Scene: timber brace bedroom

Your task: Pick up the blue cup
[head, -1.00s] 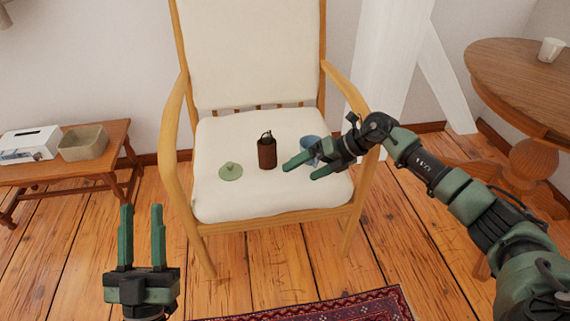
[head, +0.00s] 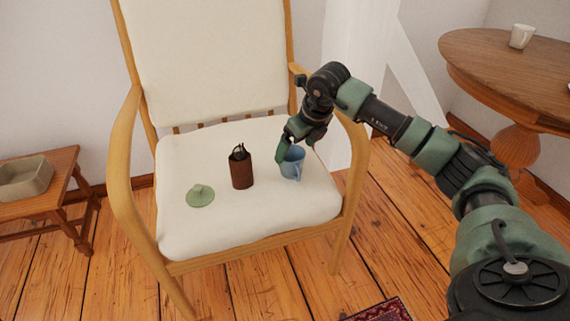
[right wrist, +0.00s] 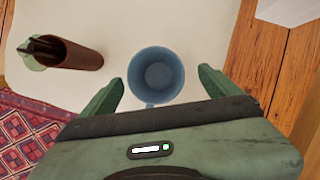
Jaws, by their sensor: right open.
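The blue cup (head: 292,164) stands upright on the white seat of the wooden armchair (head: 250,222), towards its right side. My right gripper (head: 293,148) is just above and behind the cup, pointing down. In the right wrist view the cup (right wrist: 156,75) shows from above, between and slightly beyond the two green fingertips (right wrist: 160,85). The fingers are open, one on each side, with gaps to the cup. The cup's handle is partly hidden by the gripper body in that view. My left gripper is out of the head view.
A brown cylindrical holder (head: 241,171) with dark items stands left of the cup. A flat green lid-like object (head: 200,196) lies farther left. The chair's right armrest (head: 352,130) is close to my right arm. A round table (head: 490,65) with a white cup (head: 521,36) stands at right.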

